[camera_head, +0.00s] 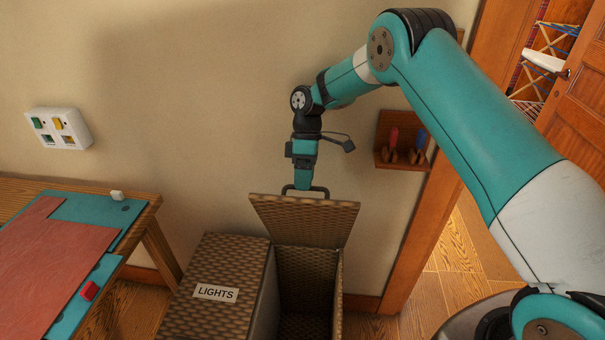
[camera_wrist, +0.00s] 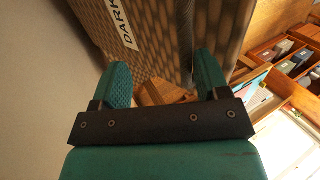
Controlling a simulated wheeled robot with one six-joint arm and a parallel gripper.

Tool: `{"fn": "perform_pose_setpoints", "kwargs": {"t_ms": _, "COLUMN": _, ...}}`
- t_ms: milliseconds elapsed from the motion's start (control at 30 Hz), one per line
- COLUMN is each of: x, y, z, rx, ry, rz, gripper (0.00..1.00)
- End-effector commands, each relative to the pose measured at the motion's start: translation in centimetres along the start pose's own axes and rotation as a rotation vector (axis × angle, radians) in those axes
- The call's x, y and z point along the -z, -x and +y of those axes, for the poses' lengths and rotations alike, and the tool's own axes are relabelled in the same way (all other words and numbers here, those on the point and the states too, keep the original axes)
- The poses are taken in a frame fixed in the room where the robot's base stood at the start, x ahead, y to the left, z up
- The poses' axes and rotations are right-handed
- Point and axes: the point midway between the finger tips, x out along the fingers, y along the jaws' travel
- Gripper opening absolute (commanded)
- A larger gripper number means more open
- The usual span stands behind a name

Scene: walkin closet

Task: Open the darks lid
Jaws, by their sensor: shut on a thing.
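The darks lid (camera_head: 304,222) is a brown woven panel, raised and tilted up above the open right-hand bin (camera_head: 308,290). Its dark handle (camera_head: 319,191) stands at its top edge. My gripper (camera_head: 304,185) reaches down from above and is shut on that handle. In the wrist view, my two teal fingers (camera_wrist: 163,78) point toward the woven lid, whose white label (camera_wrist: 126,25) reads "DARK", cut off by the frame edge. The grip on the handle itself is hard to see there.
The closed lights bin (camera_head: 225,270) stands left of the open one. A table (camera_head: 150,203) with a red cloth is at the left. A wall rack (camera_head: 404,155) and door frame (camera_head: 415,240) lie to the right. The wall is close behind the lid.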

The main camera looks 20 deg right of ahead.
Motion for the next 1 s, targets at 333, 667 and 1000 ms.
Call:
{"fn": "perform_pose_setpoints", "kwargs": {"t_ms": 333, "x": 0.2, "y": -0.2, "z": 0.0, "rx": 0.002, "ry": 0.0, "rz": -0.003, "gripper": 0.38}}
{"fn": "perform_pose_setpoints", "kwargs": {"t_ms": 667, "x": 0.2, "y": 1.0, "z": -0.6, "rx": 0.0, "ry": 0.003, "rz": -0.002, "gripper": 0.38}}
{"fn": "perform_pose_setpoints", "kwargs": {"t_ms": 1000, "x": 0.2, "y": 6.2, "z": -3.1, "rx": 0.0, "ry": 0.001, "rz": -0.003, "gripper": 0.38}}
